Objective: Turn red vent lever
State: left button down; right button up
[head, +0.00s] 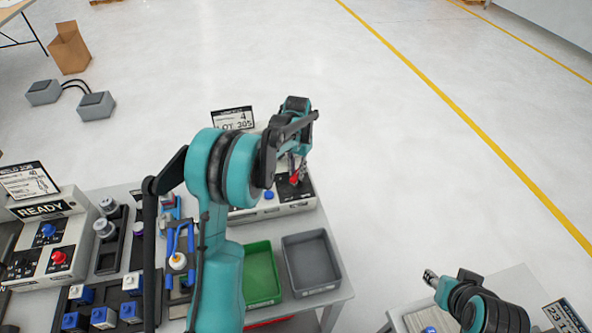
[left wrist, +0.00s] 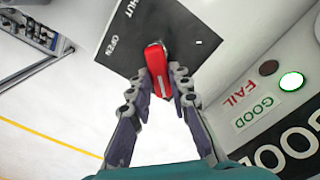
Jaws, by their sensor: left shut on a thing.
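The red vent lever (left wrist: 157,62) sits on a black plate (left wrist: 200,28) marked OPEN and SHUT in the left wrist view. Its free end points down the picture, between my fingers. My left gripper (left wrist: 163,84) is shut on the lever, a finger on each side. In the head view the red lever (head: 294,179) shows small at my left gripper (head: 299,168), on top of a grey-white unit (head: 310,198). My left arm hides part of that unit. My right gripper (head: 431,278) is at the lower right, away from the lever; its finger opening is unclear.
Beside the lever plate, a green lamp (left wrist: 291,81) is lit at GOOD and the FAIL lamp (left wrist: 268,68) is dark. A green bin (head: 262,272) and a grey bin (head: 311,262) stand in front of the unit. A READY panel (head: 48,209) stands left.

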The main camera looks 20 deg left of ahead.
aim_at(297, 174)
pick_arm(q)
jog(key=shift+m, duration=0.3)
jog(key=c, duration=1.4)
grip_release()
notch_tip(297, 174, up, 12)
jog(key=shift+s+f, duration=0.1)
